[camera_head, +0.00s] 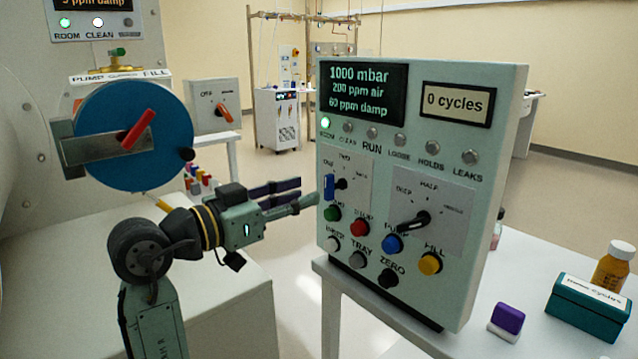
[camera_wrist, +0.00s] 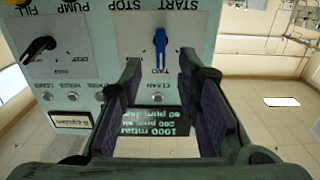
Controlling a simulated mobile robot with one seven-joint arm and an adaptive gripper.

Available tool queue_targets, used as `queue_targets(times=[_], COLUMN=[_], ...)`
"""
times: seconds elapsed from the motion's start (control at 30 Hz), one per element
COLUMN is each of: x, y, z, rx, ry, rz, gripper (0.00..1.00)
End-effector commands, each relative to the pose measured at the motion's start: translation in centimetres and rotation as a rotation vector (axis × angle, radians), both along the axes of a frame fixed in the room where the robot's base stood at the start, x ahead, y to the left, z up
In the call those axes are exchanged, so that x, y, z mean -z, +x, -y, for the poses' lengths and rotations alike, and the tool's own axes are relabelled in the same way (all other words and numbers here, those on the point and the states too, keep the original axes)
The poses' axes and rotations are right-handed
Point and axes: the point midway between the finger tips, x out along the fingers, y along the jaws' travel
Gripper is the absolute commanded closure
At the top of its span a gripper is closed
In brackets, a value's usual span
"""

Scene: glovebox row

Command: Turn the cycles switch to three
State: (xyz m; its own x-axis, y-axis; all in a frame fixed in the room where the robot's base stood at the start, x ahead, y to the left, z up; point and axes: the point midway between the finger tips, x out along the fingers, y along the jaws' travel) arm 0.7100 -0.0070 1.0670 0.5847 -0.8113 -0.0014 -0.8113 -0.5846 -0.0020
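The cycles switch (camera_head: 329,188) is a blue handle on a dark shaft, on a pale plate at the left of the panel face. It also shows upside down in the wrist view (camera_wrist: 160,48), where its handle lies along the line toward the TWO label. My gripper (camera_head: 307,192) is open, just left of the switch in the head view. In the wrist view its fingers (camera_wrist: 160,68) spread on either side of the handle's line, with nothing held. The handle seems beyond the fingertips; contact is not clear. The small display (camera_head: 457,103) reads 0 cycles.
The panel (camera_head: 480,220) also bears a black HALF-plate knob (camera_head: 413,222) and several coloured push buttons below. Its table holds a teal box (camera_head: 587,308), an amber bottle (camera_head: 615,267) and a purple-and-white block (camera_head: 507,319). A blue disc with a red handle (camera_head: 137,130) stands left.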

Motion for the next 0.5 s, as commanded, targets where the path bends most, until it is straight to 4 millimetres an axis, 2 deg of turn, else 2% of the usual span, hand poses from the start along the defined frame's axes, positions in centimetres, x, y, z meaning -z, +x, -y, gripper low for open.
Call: queue_targets(times=[0.2,0.5], x=[-0.1,0.0], y=[2.2,3.1], z=[2.9,4.2], rx=[0.001,-0.001], ry=[-0.002,-0.001], rz=[-0.002,0.0], gripper=[0.7,0.7])
